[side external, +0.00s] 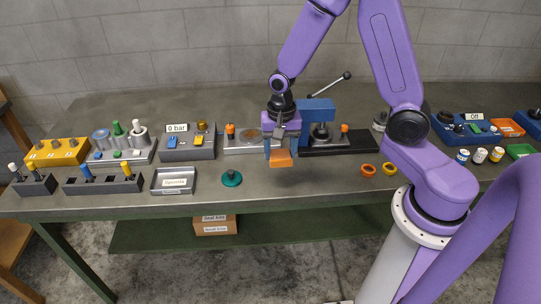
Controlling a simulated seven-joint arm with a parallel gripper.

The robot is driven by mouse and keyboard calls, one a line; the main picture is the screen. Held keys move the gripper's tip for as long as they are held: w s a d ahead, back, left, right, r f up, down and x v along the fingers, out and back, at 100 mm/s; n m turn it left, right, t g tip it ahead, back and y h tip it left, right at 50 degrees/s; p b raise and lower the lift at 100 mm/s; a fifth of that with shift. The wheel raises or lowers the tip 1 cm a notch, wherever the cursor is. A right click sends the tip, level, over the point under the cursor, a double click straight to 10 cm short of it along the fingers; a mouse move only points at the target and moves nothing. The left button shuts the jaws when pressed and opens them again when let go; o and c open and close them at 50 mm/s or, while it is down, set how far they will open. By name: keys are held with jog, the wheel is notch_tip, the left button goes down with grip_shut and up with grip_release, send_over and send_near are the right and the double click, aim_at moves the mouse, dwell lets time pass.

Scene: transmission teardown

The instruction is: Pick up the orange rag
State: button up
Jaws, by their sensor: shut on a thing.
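The orange rag (281,159) is a small orange block-like piece near the middle of the bench. It sits right below my gripper (280,147), whose blue-grey fingers are shut on it. The rag appears slightly above the bench top, near the front edge, though its exact height is hard to tell. The fingertips and the rag's upper part partly hide each other.
A blue press with a lever (318,110) stands close behind and right of my gripper. A green knob-like part (232,179) and a grey tray (174,181) lie to the left. Orange (368,170) and yellow (390,169) rings lie to the right.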

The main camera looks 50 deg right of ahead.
jog(key=s+r, duration=0.4)
jog(key=s, duration=0.5)
jog(key=shift+d+r, duration=0.15)
jog(key=shift+s, duration=0.15)
